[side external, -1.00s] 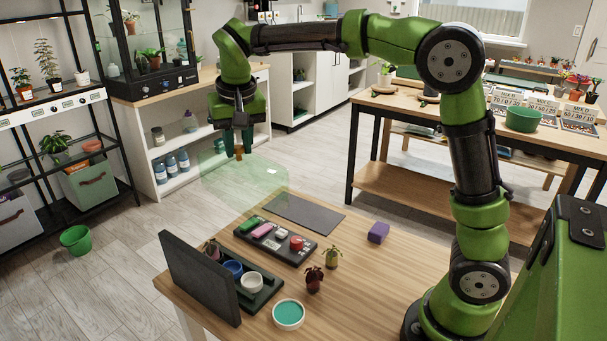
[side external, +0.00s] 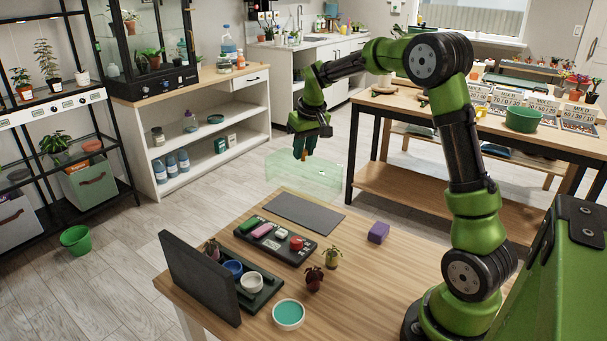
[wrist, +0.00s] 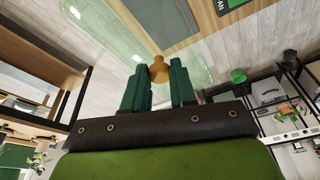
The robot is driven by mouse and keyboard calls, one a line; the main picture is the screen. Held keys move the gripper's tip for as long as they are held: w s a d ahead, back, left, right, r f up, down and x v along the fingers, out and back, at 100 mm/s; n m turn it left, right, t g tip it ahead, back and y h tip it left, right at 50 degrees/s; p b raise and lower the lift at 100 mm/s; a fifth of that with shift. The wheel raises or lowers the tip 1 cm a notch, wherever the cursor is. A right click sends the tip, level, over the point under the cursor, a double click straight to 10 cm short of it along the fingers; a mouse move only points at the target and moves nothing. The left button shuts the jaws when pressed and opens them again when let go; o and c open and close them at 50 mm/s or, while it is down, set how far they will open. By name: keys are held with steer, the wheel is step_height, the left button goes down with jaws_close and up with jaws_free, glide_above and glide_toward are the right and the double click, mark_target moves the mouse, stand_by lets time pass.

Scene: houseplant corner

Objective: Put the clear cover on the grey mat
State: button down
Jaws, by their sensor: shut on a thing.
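The clear cover (side external: 290,176) is a see-through, greenish box with a tan knob (wrist: 158,70) on top. My gripper (side external: 303,154) is shut on that knob and holds the cover in the air, above and beyond the far edge of the wooden table. In the wrist view the gripper's green fingers (wrist: 159,85) stand on both sides of the knob, and the clear cover (wrist: 100,22) spreads out beneath them. The grey mat (side external: 304,213) lies flat and bare at the table's far end, below and a little nearer than the cover.
A dark tray (side external: 275,240) with several coloured items lies just nearer than the mat. A purple block (side external: 378,232), two small plants (side external: 333,256), a teal-filled bowl (side external: 289,314) and an upright dark panel (side external: 200,277) are also on the table. Bare wood lies right of the mat.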

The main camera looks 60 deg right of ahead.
step_height(320, 180, down, 8)
steer(key=shift+r, duration=0.15)
stand_by(0.6)
stand_by(0.8)
steer(key=c, duration=0.8)
jaws_free()
steer(key=shift+o, duration=0.2)
steer(key=o, duration=0.4)
